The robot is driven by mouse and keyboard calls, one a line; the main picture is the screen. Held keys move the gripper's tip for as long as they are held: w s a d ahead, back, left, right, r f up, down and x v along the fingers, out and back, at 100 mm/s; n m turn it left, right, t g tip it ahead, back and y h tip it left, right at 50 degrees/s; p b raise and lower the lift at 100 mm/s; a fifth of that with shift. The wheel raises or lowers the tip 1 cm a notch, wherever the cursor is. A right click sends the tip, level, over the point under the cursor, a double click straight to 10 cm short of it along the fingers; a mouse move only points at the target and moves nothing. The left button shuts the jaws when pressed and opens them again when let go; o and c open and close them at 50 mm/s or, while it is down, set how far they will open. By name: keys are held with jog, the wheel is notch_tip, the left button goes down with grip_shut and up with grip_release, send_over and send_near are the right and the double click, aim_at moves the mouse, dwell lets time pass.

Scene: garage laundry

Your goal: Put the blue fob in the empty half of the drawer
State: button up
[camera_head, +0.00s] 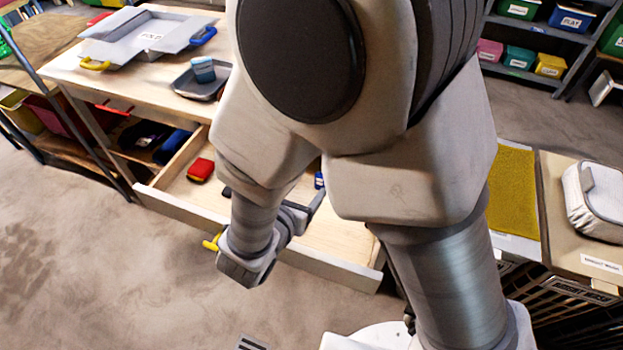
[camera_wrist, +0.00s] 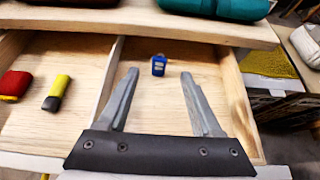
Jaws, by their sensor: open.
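The blue fob (camera_wrist: 158,66) lies in the right half of the open drawer (camera_wrist: 238,95), right of the divider (camera_wrist: 113,62), with no other item showing in that half. It is a small blue patch (camera_head: 319,180) in the head view, mostly hidden by my arm. My gripper (camera_wrist: 159,75) is open and empty. In the wrist view the fob appears between and slightly beyond its fingertips; contact does not show. The left half holds a red and yellow item (camera_wrist: 14,85) and a yellow and black item (camera_wrist: 56,92).
The wooden bench top (camera_head: 150,65) overhangs the drawer's back. It carries a grey tray (camera_head: 196,85) with a blue cup (camera_head: 203,69) and a large grey open box (camera_head: 140,38). A yellow handle (camera_head: 211,242) is on the drawer front. A counter with a yellow mat (camera_head: 512,190) stands right.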

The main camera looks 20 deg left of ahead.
jog(key=shift+s+r, duration=0.15)
jog(key=shift+s, duration=0.2)
jog(key=d+r+m+g+h, duration=0.2)
jog(key=d+r+m, duration=0.2)
jog(key=d+m, duration=0.25)
jog(key=w+d+r+m+g+h, duration=0.1)
jog(key=d+r+m+g+h, duration=0.15)
jog(key=d+m, duration=0.4)
jog(key=d+r+m+g+h, duration=0.2)
jog(key=d+r+m, duration=0.2)
jog(key=d, duration=0.5)
jog(key=s+d+r+m+y, duration=0.5)
jog(key=s+r+m+y, duration=0.2)
jog(key=m, duration=1.1)
notch_tip(320, 180, up, 2)
jog(key=shift+s+d, duration=0.25)
jog(key=shift+s, duration=0.1)
jog(key=shift+y, duration=0.25)
